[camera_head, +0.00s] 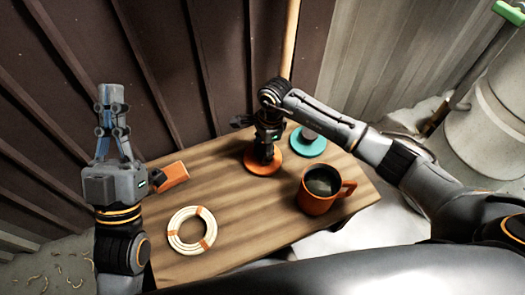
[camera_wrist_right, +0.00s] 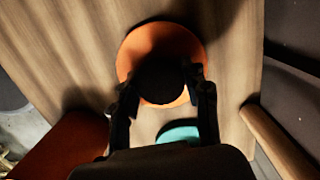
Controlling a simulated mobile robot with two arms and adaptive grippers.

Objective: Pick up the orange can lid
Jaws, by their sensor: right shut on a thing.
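The orange can lid (camera_head: 258,167) is a flat orange disc on the wooden table, toward its back middle. My right gripper (camera_head: 265,150) is right above it, pointing down. In the right wrist view the lid (camera_wrist_right: 142,45) lies beneath the gripper (camera_wrist_right: 163,90), whose fingers are shut on a dark round knob (camera_wrist_right: 160,80) at the lid's middle. Whether the lid is clear of the table cannot be told. My left gripper (camera_head: 110,95) points up at the left, away from the lid, and its fingertips look close together.
An orange mug (camera_head: 320,200) with dark contents stands in front. A rattan coil (camera_head: 178,236) and an orange block (camera_head: 172,178) lie left. A wooden pole (camera_head: 290,40) stands behind.

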